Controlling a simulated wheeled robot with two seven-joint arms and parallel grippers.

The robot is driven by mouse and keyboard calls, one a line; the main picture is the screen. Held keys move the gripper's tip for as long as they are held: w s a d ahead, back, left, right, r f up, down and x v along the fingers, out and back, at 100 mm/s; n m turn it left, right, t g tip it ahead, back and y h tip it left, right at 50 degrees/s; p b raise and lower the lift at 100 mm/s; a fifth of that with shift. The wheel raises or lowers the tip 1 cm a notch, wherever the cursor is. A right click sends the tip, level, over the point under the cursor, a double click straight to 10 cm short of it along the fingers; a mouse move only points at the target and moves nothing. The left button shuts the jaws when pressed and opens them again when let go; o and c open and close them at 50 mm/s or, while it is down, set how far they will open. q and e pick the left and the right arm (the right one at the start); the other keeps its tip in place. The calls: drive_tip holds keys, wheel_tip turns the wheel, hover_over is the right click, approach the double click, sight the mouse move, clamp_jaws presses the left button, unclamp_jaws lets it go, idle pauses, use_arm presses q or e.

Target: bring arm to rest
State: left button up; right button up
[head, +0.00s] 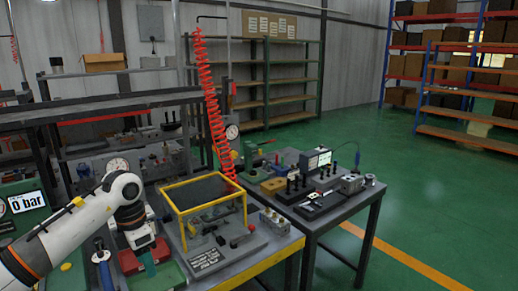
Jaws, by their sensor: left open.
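My left arm comes in from the left, and its gripper (149,262) points down at the front left of the workbench. I cannot tell whether the fingers touch anything. A valve block (262,236) with a yellow frame (205,208) over a dark panel stands just right of the gripper. My right gripper is not in view.
A display reading 0 bar (25,202) stands at the left. A red coiled hose (208,95) hangs over the bench. Green floor (440,215) is free at right.

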use_arm(q)
drive_tip(key=w+d+f+n+t+h, duration=0.1)
drive_tip(key=d+f+n+h, duration=0.6)
drive_tip(key=d+f+h, duration=0.65)
drive_tip(key=s+a+f+n+t+y, duration=0.1)
drive_tip(key=a+f+n+t+y, duration=0.3)
drive_tip(key=f+n, duration=0.65)
drive_tip(key=s+d+f+n+t+y, duration=0.1)
drive_tip(key=s+f+n+t, duration=0.1)
drive_tip(key=f+n+t, duration=0.65)
drive_tip(key=s+a+f+n+g+y, duration=0.25)
drive_tip(key=s+f+n, duration=0.25)
drive_tip(key=s+f, duration=0.4)
drive_tip(key=s+a+f+n+g+y, duration=0.2)
drive_tip(key=s+a+f+n+y, duration=0.25)
drive_tip(key=s+f, duration=0.5)
drive_tip(key=s+f+n+g+y, duration=0.1)
drive_tip(key=s+f+n+g, duration=0.2)
drive_tip(key=s, duration=1.1)
drive_tip(key=s+f+n+g+y, duration=0.1)
drive_tip(key=s+f+n+g, duration=0.3)
drive_tip(key=s+f, duration=0.4)
drive_tip(key=s+g, duration=0.1)
drive_tip(key=s, duration=0.5)
drive_tip(key=shift+s+a+f, duration=0.35)
